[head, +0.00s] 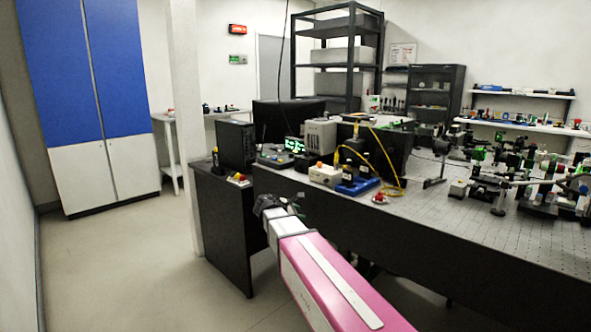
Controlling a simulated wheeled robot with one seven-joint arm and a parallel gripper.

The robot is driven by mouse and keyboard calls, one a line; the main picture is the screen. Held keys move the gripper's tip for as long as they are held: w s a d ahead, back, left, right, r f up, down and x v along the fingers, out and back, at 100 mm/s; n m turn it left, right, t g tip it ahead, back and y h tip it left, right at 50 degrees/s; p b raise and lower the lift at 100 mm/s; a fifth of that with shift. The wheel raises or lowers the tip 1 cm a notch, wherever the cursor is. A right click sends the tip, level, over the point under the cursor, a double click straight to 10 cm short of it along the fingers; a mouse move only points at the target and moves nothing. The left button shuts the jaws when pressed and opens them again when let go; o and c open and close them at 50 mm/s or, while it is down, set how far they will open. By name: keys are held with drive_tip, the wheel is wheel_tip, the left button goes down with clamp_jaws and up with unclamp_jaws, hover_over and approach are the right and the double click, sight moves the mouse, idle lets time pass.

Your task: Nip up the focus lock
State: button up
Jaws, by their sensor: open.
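I cannot make out the focus lock among the small parts in the head view. Several dark optical mounts (497,180) stand on the perforated optical bench (455,222) at the right, too small to tell apart. My gripper (268,203) is at the end of my pink and white arm, near the left front corner of the bench and in front of the dark side cabinet. It is open and I see nothing between its jaws. It is apart from the optical mounts.
A blue base with yellow cables (357,186), a cream box (325,174) and a red button (379,198) stand on the bench's left part. A dark cabinet (222,225) stands at the bench's left end. The floor (130,262) at the left is clear.

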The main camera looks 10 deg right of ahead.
sight(298, 166)
drive_tip(key=w+a+r+n+t+h, duration=0.2)
drive_tip(key=w+a+r+n, duration=0.2)
drive_tip(key=r, duration=0.4)
drive_tip(key=w+a+r+n+t+h, duration=0.2)
drive_tip(key=w+a+r+n, duration=0.15)
drive_tip(key=r, duration=0.35)
drive_tip(key=x, duration=1)
drive_tip(key=shift+w+d+r, duration=0.15)
drive_tip(key=shift+d, duration=0.15)
clamp_jaws()
